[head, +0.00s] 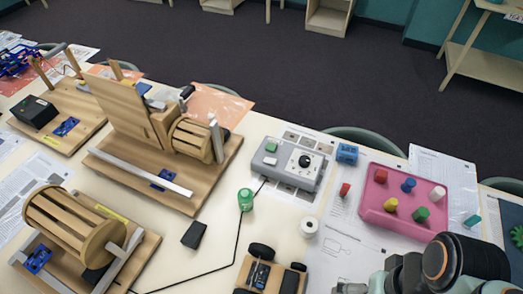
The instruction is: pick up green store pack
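A small green cylinder with a pale mark on top (245,200) stands on the table, just below the grey control box, beside a black cable. It is the green thing most like a pack, but I cannot read a label on it. Other green things are a block (421,214) on the pink tray and a gear-like piece (517,236) at the right edge. Parts of my arm show at the lower right, well away from the green cylinder. My gripper's fingers do not show.
A grey control box (289,162) stands behind the cylinder. Wooden drum machines fill the left side. A black block (194,235), a white roll (309,226) and a wheeled wooden car (262,273) are nearby. A pink tray (380,217) holds several pieces at right.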

